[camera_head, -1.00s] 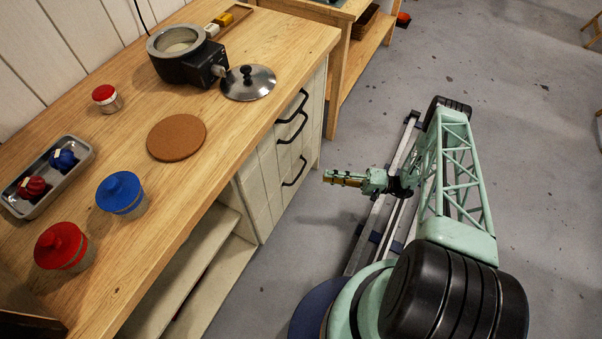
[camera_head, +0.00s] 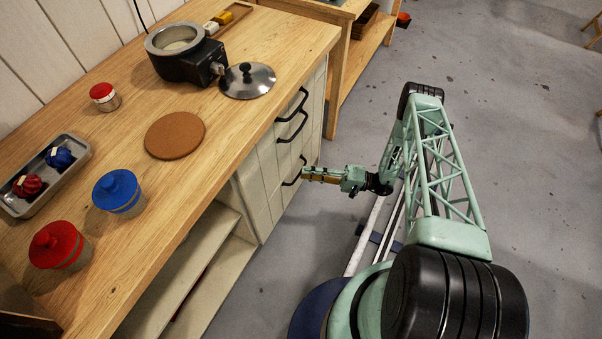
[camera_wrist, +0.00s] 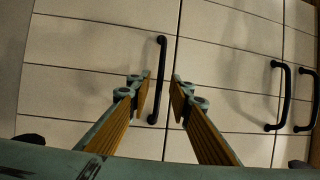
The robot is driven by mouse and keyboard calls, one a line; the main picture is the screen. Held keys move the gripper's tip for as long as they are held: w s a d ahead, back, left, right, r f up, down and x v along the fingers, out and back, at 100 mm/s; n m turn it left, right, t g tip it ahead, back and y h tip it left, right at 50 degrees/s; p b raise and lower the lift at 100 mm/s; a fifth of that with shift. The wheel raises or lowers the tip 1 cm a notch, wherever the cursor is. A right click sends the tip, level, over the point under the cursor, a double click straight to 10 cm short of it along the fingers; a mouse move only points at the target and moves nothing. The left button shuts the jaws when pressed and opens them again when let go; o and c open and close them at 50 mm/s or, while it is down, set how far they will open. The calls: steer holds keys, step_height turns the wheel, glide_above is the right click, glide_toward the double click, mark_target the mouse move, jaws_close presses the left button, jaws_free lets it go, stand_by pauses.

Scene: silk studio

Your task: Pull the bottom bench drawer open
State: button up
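The bottom drawer of the pale wooden bench has a black bar handle (camera_wrist: 161,60), seen in the wrist view between my gripper's fingertips. The drawer front (camera_wrist: 90,48) looks flush with the fronts around it. My gripper (camera_wrist: 160,84) is open, with its ochre-padded fingers on either side of the handle; I cannot tell whether they touch it. In the head view my gripper (camera_head: 306,174) is at the bottom drawer's handle (camera_head: 291,181) and partly overlaps it.
Two more black handles, the top one (camera_head: 292,104) and the middle one (camera_head: 292,128), sit above. The benchtop (camera_head: 215,140) overhangs the drawers and carries a black pot (camera_head: 185,68), a lid (camera_head: 247,84) and jars. The grey floor (camera_head: 500,120) to the right is clear.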

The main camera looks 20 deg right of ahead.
steer(key=shift+x, duration=1.5)
steer(key=shift+c, duration=0.3)
jaws_close()
